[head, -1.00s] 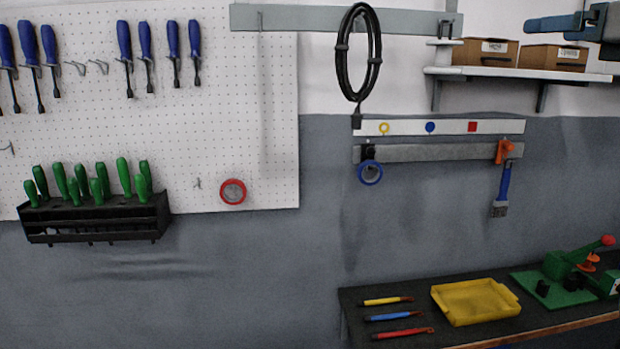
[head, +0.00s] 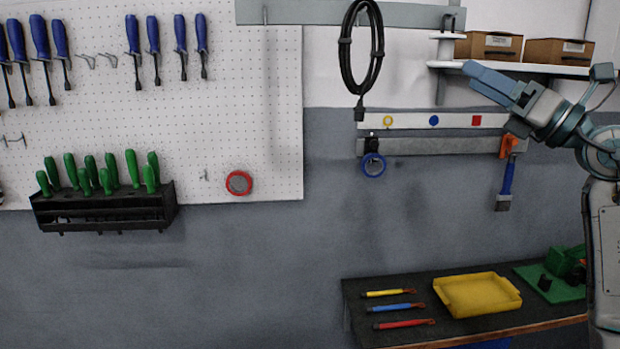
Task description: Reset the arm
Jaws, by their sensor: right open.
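My right gripper (head: 482,78) shows at the upper right, with blue fingers pointing up and to the left. It is open and nothing shows between its fingers. My right arm (head: 595,150) comes in from the right edge. My left gripper is not in view.
The dark bench (head: 400,290) holds a yellow tray (head: 478,295), several coloured tools and a green device (head: 560,275) partly hidden by my arm. A shelf (head: 520,70) carries two brown boxes (head: 488,46). A black cable loop (head: 345,55) hangs left of my gripper.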

